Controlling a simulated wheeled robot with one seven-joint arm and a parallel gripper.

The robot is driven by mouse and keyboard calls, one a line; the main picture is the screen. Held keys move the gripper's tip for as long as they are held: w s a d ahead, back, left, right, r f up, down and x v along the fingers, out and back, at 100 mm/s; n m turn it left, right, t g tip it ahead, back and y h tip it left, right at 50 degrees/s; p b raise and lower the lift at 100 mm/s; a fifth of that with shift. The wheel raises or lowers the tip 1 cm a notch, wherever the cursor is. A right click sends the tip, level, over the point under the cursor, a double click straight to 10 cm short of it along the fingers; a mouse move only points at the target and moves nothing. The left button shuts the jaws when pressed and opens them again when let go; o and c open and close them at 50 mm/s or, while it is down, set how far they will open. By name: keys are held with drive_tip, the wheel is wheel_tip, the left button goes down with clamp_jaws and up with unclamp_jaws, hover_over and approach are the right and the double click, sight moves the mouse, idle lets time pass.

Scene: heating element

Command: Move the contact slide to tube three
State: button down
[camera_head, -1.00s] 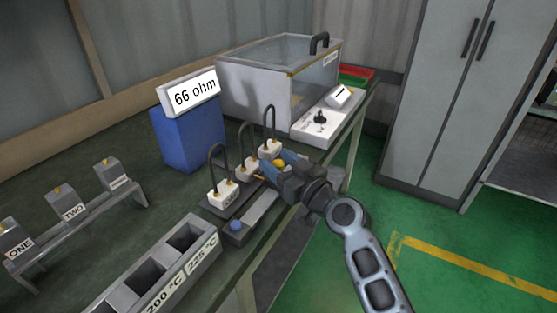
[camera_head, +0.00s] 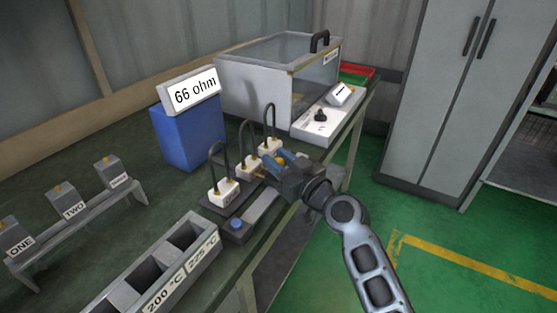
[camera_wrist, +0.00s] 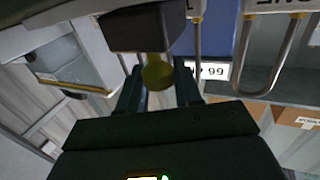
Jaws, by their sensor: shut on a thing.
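My gripper (camera_head: 278,161) is shut on the yellow knob (camera_head: 281,160) of the contact slide, beside the row of tubes. In the wrist view the knob (camera_wrist: 158,74) sits between my fingers (camera_wrist: 160,82), under the slide's dark block (camera_wrist: 143,32). Three dark U-shaped tubes stand upright in white blocks: the nearest tube (camera_head: 224,190), the middle tube (camera_head: 248,164) and the farthest tube (camera_head: 270,144). The nearest block appears labelled ONE. The slide is level with roughly the middle to far tubes; my fingers hide its exact contact point. The meter (camera_head: 194,91) reads 66 ohm.
A blue knob (camera_head: 236,224) is at the rail's near end. A glass-sided box (camera_head: 268,85) with a control panel (camera_head: 325,118) stands behind. A slotted holder (camera_head: 165,262) marked with temperatures is in front; a stand (camera_head: 90,210) is at left.

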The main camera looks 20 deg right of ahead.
drive_tip(key=w+d+b, duration=0.1)
drive_tip(key=d+b, duration=0.1)
drive_tip(key=b, duration=0.1)
drive_tip(key=w+d+b, duration=0.2)
drive_tip(key=d+b, duration=0.1)
drive_tip(key=w+d+b, duration=0.2)
drive_tip(key=b, duration=0.1)
drive_tip(key=shift+w+d+f, duration=0.2)
drive_tip(key=shift+w+d, duration=0.05)
drive_tip(key=shift+d, duration=0.1)
drive_tip(key=shift+w+d+b, duration=0.2)
drive_tip(key=shift+d+b, duration=0.05)
drive_tip(key=shift+b, duration=0.1)
drive_tip(key=shift+d+r, duration=0.15)
drive_tip(key=shift+r, duration=0.1)
drive_tip(key=c, duration=0.8)
unclamp_jaws()
drive_tip(key=shift+w+d, duration=0.1)
drive_tip(key=shift+c, duration=0.2)
drive_tip(key=v, duration=0.7)
drive_tip(key=shift+s, duration=0.4)
